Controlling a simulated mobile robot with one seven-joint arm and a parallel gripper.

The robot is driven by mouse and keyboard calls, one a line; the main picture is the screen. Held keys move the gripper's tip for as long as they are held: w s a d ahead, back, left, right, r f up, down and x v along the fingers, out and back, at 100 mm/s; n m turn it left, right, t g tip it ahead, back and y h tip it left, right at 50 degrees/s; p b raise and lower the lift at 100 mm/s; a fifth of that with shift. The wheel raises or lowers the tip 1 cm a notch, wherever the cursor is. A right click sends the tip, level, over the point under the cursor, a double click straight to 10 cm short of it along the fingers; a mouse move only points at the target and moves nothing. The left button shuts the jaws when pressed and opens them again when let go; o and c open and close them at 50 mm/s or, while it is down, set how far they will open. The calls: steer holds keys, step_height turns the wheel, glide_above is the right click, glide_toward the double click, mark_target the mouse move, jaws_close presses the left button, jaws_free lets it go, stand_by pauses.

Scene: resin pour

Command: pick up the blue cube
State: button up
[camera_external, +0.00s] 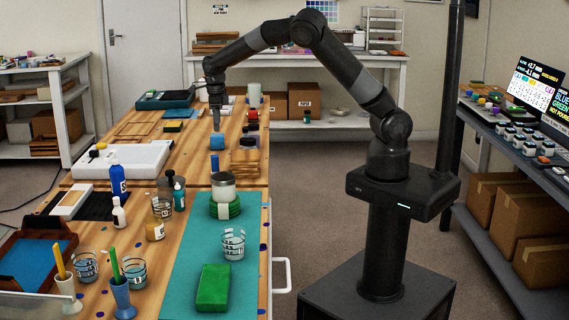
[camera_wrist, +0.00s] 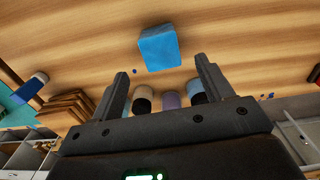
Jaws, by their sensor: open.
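The blue cube (camera_external: 217,142) sits on the wooden bench top, left of a stack of wooden pieces. In the wrist view the blue cube (camera_wrist: 159,48) lies on the wood grain beyond my fingertips, roughly centred between them. My gripper (camera_external: 216,121) points down just above the cube in the external view. In the wrist view my gripper (camera_wrist: 161,66) has its two fingers apart with nothing held between them. The cube appears apart from the fingers.
The wooden stack (camera_external: 246,160) and several dark and red jars (camera_external: 252,116) stand close on the right. A small blue cylinder (camera_external: 214,162) stands just in front of the cube. A white device (camera_external: 122,160) lies to the left. Bare wood (camera_external: 190,150) shows left of the cube.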

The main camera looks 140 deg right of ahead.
mark_target(217, 135)
steer(key=shift+d+f, duration=0.15)
steer(key=shift+f, duration=3.45)
steer(key=shift+c, duration=0.4)
steer(key=c, duration=1.1)
